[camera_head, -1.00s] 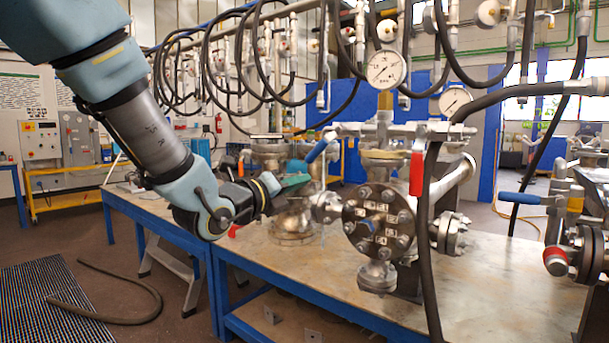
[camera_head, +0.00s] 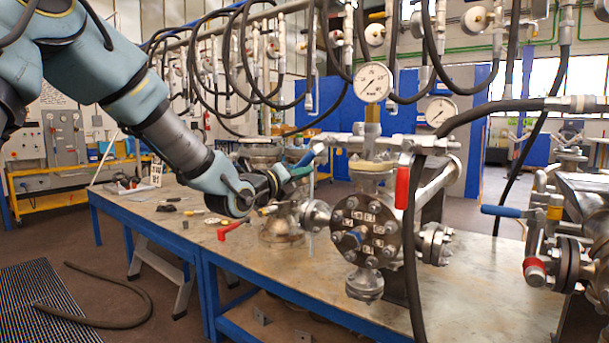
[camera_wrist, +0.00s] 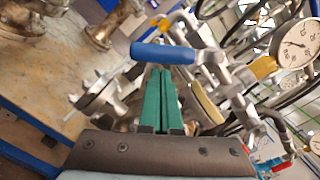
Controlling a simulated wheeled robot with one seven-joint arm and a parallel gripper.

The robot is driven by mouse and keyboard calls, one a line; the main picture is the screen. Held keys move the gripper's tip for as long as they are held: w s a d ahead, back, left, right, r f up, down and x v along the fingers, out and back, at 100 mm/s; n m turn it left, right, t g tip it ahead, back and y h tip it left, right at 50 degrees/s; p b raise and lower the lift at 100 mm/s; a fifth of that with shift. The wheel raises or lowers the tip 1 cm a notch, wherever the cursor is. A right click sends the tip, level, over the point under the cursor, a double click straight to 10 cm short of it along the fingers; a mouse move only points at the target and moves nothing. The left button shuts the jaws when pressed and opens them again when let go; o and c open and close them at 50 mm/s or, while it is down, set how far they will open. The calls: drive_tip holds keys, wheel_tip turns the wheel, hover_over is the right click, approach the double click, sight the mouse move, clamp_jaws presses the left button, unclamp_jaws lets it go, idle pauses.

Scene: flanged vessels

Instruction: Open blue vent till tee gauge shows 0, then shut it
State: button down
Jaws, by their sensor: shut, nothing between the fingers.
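The blue vent handle (camera_head: 310,155) sits on the fitting at the left of the near flanged vessel (camera_head: 372,225). It also shows in the wrist view (camera_wrist: 163,53), lying crosswise just beyond my fingertips. My gripper (camera_head: 296,171) has teal fingers, shut together and empty; they show in the wrist view too (camera_wrist: 159,72). Its tips are at or very close to the handle; I cannot tell if they touch. The tee gauge (camera_head: 372,82) stands above the vessel. A gauge shows at the right of the wrist view (camera_wrist: 297,44). I cannot read the needle surely.
A red handle (camera_head: 402,188) hangs on the vessel's right side, beside a black hose (camera_head: 411,260). A red-handled item (camera_head: 233,229) lies on the bench (camera_head: 300,275). Another blue-handled valve (camera_head: 500,210) is at right. A thin pale vertical line shows below the vent handle.

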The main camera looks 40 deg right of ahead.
drive_tip(key=shift+w+f+b, duration=0.1)
drive_tip(key=shift+f+b, duration=0.05)
drive_tip(key=shift+b, duration=0.6)
drive_tip(key=shift+w+a+r+m+b, duration=0.1)
drive_tip(key=shift+w+r+m+b, duration=0.35)
drive_tip(key=shift+b, duration=1.1)
drive_tip(key=m+b, duration=0.1)
drive_tip(key=b, duration=0.1)
drive_tip(key=shift+f+b, duration=0.15)
drive_tip(key=shift+b, duration=0.15)
drive_tip(key=shift+w+a+r+m+g+b, duration=0.15)
drive_tip(key=shift+w+r+m+b, duration=0.5)
drive_tip(key=shift+m+b, duration=0.95)
drive_tip(key=shift+w+a+r+m+g+b, duration=0.15)
drive_tip(key=shift+w+r+m+b, duration=0.2)
drive_tip(key=shift+r+m+b, duration=1.2)
drive_tip(key=shift+w+a+r+m+b, duration=0.15)
drive_tip(key=shift+w+m+b, duration=0.45)
drive_tip(key=shift+b, duration=1.8)
drive_tip(key=shift+s, duration=0.1)
